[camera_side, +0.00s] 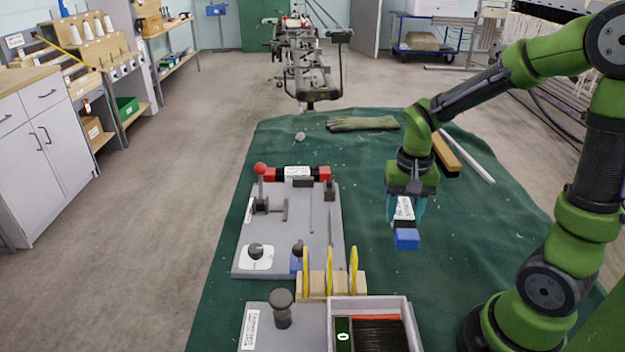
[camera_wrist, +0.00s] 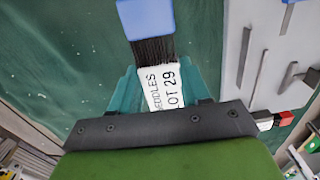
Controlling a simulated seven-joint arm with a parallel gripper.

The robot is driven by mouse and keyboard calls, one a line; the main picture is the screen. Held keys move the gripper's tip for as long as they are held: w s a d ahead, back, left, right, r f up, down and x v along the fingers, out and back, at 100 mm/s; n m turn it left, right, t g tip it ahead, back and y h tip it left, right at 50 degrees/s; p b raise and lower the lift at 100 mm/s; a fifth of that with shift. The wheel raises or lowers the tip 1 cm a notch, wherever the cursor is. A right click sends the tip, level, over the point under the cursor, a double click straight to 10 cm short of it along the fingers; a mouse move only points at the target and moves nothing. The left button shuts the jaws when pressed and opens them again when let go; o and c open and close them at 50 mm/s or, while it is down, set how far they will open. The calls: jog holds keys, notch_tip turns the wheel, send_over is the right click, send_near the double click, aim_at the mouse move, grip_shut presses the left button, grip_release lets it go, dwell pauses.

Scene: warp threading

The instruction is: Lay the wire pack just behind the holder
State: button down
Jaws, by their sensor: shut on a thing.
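The wire pack (camera_side: 406,239) is a bundle of dark wires with a blue end and a white label. In the wrist view, the pack (camera_wrist: 152,48) has a label reading "HEDDLES LOT 29". My gripper (camera_side: 406,211) points down with its teal fingers shut on the labelled part of the pack. The blue end sticks out toward the front. The pack is over the green cloth, right of the grey plate; its exact height is unclear. A wooden holder (camera_side: 316,285) with upright yellow tools stands at the front edge of the plate, left of and nearer than the pack.
A grey tray (camera_side: 403,304) with dark contents is at the front. A glove (camera_side: 362,123), wooden bar (camera_side: 446,152) and pale rod (camera_side: 468,156) lie at the back. Cloth (camera_side: 370,225) around the pack is clear.

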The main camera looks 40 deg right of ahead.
jog(key=shift+n, duration=0.3)
jog(key=s+f, duration=0.1)
jog(key=s, duration=0.1)
jog(key=s+f, duration=0.2)
jog(key=s+a+f, duration=0.1)
jog(key=s, duration=0.2)
jog(key=shift+s+f, duration=0.1)
jog(key=shift+f, duration=0.05)
jog(key=w+d, duration=0.1)
jog(key=w, duration=0.4)
jog(key=w+d+f, duration=0.1)
jog(key=w, duration=0.4)
jog(key=w+d, duration=0.2)
jog(key=w, duration=0.3)
jog(key=shift+w+f, duration=0.25)
jog(key=shift+w, duration=0.1)
jog(key=shift+w+f, duration=0.1)
jog(key=shift+f, duration=1.65)
jog(key=shift+f, duration=0.1)
jog(key=c, duration=0.5)
grip_release()
jog(key=shift+f, duration=0.1)
